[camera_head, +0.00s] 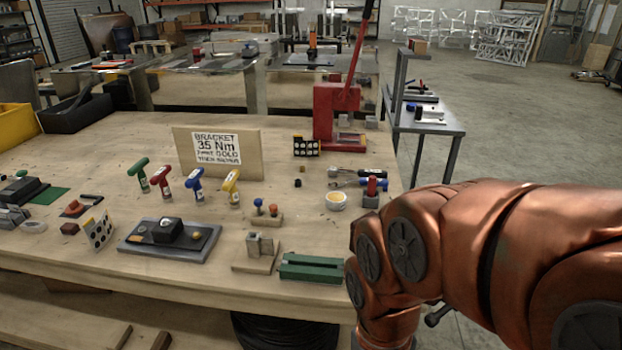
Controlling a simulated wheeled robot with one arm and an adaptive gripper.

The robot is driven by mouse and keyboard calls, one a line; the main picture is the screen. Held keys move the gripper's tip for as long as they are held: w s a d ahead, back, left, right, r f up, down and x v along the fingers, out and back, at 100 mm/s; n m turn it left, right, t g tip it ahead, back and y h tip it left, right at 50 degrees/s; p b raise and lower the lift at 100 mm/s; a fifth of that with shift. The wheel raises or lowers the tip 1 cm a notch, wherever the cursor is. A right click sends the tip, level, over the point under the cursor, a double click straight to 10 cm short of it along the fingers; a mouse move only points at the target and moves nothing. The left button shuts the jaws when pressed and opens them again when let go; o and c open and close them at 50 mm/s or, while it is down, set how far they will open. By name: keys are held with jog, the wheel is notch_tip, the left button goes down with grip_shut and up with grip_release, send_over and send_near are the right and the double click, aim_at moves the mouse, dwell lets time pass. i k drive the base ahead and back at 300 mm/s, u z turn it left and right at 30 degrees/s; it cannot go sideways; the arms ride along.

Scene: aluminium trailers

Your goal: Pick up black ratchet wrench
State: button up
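On the right part of the wooden workbench (100,240) lies a tool with a dark handle and a silvery end (358,174), which looks like the black ratchet wrench. It is small in the picture, so its exact shape is hard to tell. A second metallic tool lies close beside it. A small red-topped block (371,190) stands just in front of it and partly overlaps it. My copper-coloured arm fills the lower right, to the right of the bench's front corner. My gripper is not visible.
A red lever press (337,118) stands behind the tools. A green block (311,267) sits at the front edge. Several coloured T-handle tools stand before a sign board (248,165). A grey side table (432,125) stands beyond the bench.

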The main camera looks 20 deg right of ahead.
aim_at(332, 171)
jog(key=u, duration=3.65)
jog(key=k, duration=2.45)
jog(key=z, duration=1.45)
